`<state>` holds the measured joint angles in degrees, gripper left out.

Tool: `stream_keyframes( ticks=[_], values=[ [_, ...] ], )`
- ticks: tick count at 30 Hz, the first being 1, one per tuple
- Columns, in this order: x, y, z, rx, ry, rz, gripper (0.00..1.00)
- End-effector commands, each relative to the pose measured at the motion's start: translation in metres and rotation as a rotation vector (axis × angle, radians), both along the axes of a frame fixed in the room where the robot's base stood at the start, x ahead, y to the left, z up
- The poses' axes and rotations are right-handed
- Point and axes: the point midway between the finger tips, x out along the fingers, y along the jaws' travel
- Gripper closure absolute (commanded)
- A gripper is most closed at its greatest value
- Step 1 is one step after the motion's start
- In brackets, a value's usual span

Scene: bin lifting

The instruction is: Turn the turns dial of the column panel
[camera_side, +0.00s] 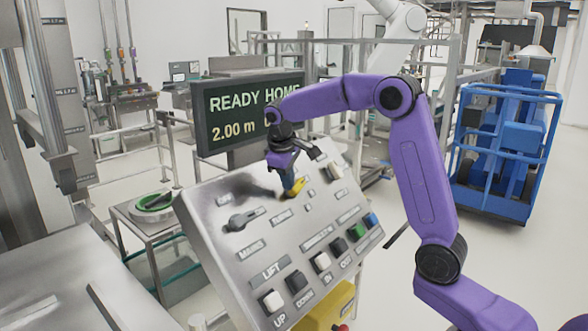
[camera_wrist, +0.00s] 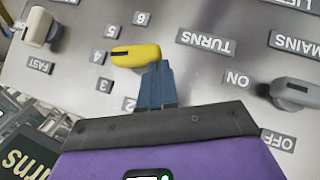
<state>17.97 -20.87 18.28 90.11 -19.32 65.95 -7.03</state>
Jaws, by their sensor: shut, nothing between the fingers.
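The turns dial is a yellow knob (camera_side: 298,187) on the upper middle of the sloped grey column panel (camera_side: 215,205). The yellow knob also shows in the wrist view (camera_wrist: 135,55), upside down, with a dark mark on its left end toward the 4 label (camera_wrist: 101,57). The TURNS label (camera_wrist: 206,41) is to its right there. My gripper (camera_side: 289,187) is shut and empty, pointing down at the knob. In the wrist view its blue-grey fingers (camera_wrist: 158,70) overlap the knob's right end. I cannot tell whether they touch it.
A grey mains switch (camera_wrist: 291,94) and a pale knob by the FAST label (camera_wrist: 40,27) flank the dial. A screen (camera_side: 235,110) behind reads READY HOME and 2.00 m, partly hidden by my arm.

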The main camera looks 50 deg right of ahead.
Motion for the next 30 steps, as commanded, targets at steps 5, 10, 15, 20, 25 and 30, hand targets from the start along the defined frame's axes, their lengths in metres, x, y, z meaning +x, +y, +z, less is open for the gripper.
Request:
stream_keyframes(
  ticks=[5, 10, 15, 20, 25, 30],
  values=[
    [-0.005, 0.005, -0.005, -0.118, 0.003, 0.102, 1.0],
    [-0.008, 0.007, -0.01, -0.211, 0.001, 0.178, 1.0],
    [-0.01, 0.007, -0.012, -0.233, 0.0, 0.194, 1.0],
    [-0.012, 0.008, -0.014, -0.232, 0.0, 0.193, 1.0],
    [-0.012, 0.008, -0.015, -0.231, 0.0, 0.192, 1.0],
    [-0.012, 0.008, -0.015, -0.231, 0.0, 0.191, 1.0]
  ],
)
